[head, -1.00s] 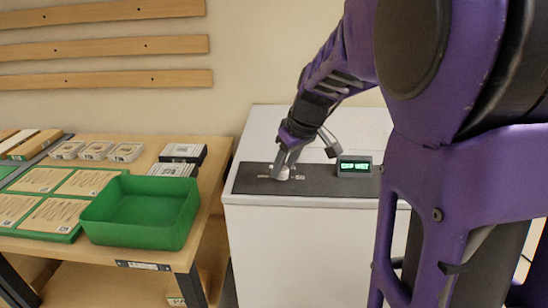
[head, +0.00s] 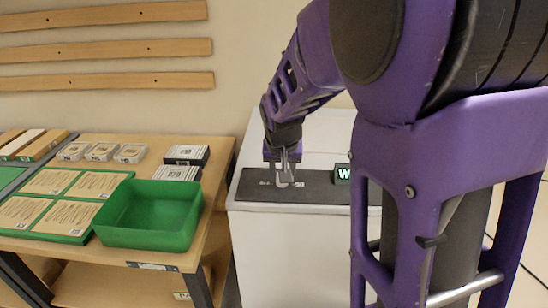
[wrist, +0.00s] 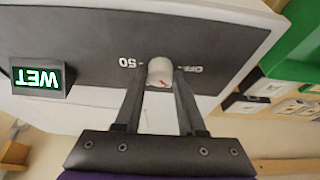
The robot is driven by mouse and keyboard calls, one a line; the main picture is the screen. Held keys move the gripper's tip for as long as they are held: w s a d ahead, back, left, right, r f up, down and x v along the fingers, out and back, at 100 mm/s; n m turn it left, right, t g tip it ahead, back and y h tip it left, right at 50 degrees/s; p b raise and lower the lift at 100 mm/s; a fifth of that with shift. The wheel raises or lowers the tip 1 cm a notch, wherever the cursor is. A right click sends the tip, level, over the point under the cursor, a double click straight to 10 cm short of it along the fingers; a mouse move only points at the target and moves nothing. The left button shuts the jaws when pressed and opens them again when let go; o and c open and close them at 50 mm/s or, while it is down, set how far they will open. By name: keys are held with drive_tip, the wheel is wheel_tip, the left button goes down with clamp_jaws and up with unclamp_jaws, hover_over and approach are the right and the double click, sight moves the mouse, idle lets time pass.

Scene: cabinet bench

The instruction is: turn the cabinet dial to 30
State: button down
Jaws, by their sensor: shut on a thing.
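The dial (wrist: 160,71) is a small white knob with a red mark, set in the dark panel (wrist: 95,45) on top of the white cabinet (head: 290,240). In the wrist view the red mark lies toward the knob's lower right. An inverted "50" is printed left of the knob and an inverted "OFF" right of it. My gripper (wrist: 161,80) is shut on the dial, one finger on each side; it points down at the panel in the head view (head: 284,182). A small display (wrist: 41,78) reads "WET" in green; my arm partly hides it in the head view.
A wooden table (head: 150,258) stands left of the cabinet. It holds a green bin (head: 148,240), green boards with cards and several small boxes (head: 186,155). Wooden slats (head: 105,47) hang on the wall. My arm covers the right of the head view.

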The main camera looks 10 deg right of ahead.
drive_tip(key=shift+a+m+h, duration=0.1)
drive_tip(key=shift+m+h, duration=0.4)
drive_tip(key=shift+m, duration=0.9)
drive_tip(key=c, duration=0.5)
unclamp_jaws()
drive_tip(key=shift+g, duration=0.3)
